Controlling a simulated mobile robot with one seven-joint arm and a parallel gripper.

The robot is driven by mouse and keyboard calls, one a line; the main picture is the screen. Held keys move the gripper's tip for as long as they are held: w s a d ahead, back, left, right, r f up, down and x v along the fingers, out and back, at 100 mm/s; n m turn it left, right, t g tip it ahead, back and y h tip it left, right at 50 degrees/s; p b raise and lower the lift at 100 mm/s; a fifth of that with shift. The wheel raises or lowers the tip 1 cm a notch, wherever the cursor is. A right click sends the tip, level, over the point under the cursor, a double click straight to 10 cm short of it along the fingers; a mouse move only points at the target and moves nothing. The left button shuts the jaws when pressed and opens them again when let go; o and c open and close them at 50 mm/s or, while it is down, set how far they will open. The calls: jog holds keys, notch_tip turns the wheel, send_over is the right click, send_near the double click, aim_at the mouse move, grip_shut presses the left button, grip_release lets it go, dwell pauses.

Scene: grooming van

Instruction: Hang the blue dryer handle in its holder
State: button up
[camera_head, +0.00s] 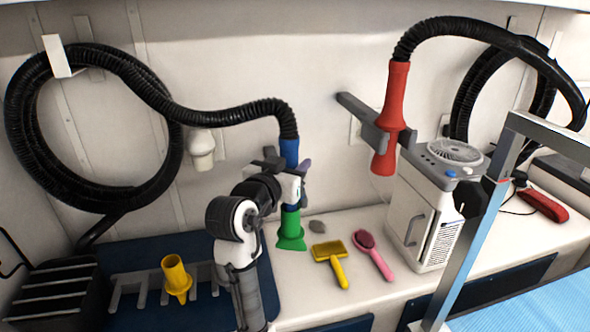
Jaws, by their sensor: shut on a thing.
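The blue dryer handle (289,151) hangs at the end of a black hose and points downward, roughly upright. My gripper (291,184) is shut on it and hides its middle. A green nozzle (291,231) shows in line below the gripper; whether it is fixed to the handle is hidden. A grey wall bracket (358,111) is to the right of my gripper. A red dryer handle (394,98) sits in its near end.
A yellow nozzle (176,276) stands at a grey rack (126,287) at lower left. A yellow brush (330,254) and a pink brush (366,246) lie on the white counter (309,291). A white dryer unit (421,215) and a metal frame (474,222) stand at right.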

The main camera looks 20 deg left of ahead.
jog(key=shift+w+a+r, duration=0.1)
jog(key=shift+w+a, duration=0.6)
jog(key=shift+w, duration=0.35)
jog(key=shift+w+a, duration=0.7)
jog(key=shift+w, duration=0.3)
jog(key=shift+s, duration=0.15)
jog(key=shift+f, duration=0.25)
jog(key=shift+f+b, duration=0.4)
jog(key=o, duration=1.2)
jog(key=shift+c, duration=0.2)
jog(key=shift+o, duration=0.3)
jog(key=shift+f, duration=0.15)
